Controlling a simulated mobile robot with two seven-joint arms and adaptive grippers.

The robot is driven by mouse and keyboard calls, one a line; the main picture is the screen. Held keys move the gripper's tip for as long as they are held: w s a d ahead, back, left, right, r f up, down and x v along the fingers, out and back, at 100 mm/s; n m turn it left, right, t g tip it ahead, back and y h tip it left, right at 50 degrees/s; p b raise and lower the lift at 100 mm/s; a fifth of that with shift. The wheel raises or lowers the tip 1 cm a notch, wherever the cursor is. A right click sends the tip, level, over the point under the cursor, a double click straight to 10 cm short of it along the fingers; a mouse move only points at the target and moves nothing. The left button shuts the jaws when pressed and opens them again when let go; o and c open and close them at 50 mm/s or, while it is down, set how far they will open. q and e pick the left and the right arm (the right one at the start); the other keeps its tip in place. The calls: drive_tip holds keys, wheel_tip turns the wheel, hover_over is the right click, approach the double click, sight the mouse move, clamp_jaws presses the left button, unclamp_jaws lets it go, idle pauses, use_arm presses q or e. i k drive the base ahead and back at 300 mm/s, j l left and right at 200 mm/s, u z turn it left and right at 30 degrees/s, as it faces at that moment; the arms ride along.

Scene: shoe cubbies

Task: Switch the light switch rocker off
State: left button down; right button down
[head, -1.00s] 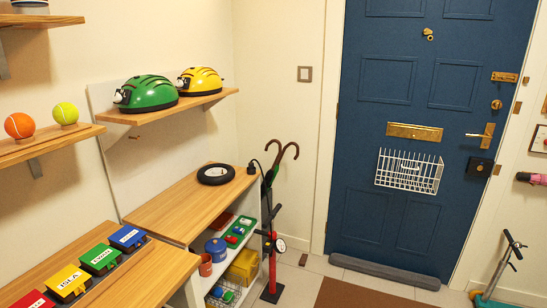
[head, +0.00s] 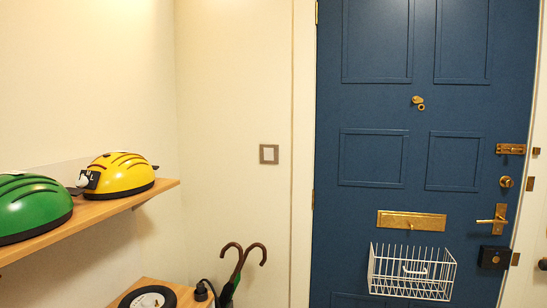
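The light switch (head: 269,154) is a small square with a brownish-grey frame and a pale rocker in its middle. It is on the cream wall, left of the blue door and above the umbrella handles. It is too small to tell which way the rocker is tilted. Neither of my grippers shows in the head view.
A wooden shelf (head: 158,190) at left carries a green helmet (head: 30,205) and a yellow helmet (head: 125,174). The blue door (head: 365,235) has a white wire basket (head: 412,273). Wall around the switch is bare.

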sight(268, 152)
drive_tip(key=i+l+u, duration=0.2)
drive_tip(key=i+l, duration=0.4)
drive_tip(key=i, duration=0.15)
drive_tip(key=i+l+u, duration=0.2)
drive_tip(key=i+l, duration=0.5)
drive_tip(key=i+l+u, duration=0.2)
drive_tip(key=i+l, duration=0.4)
drive_tip(key=l, duration=0.2)
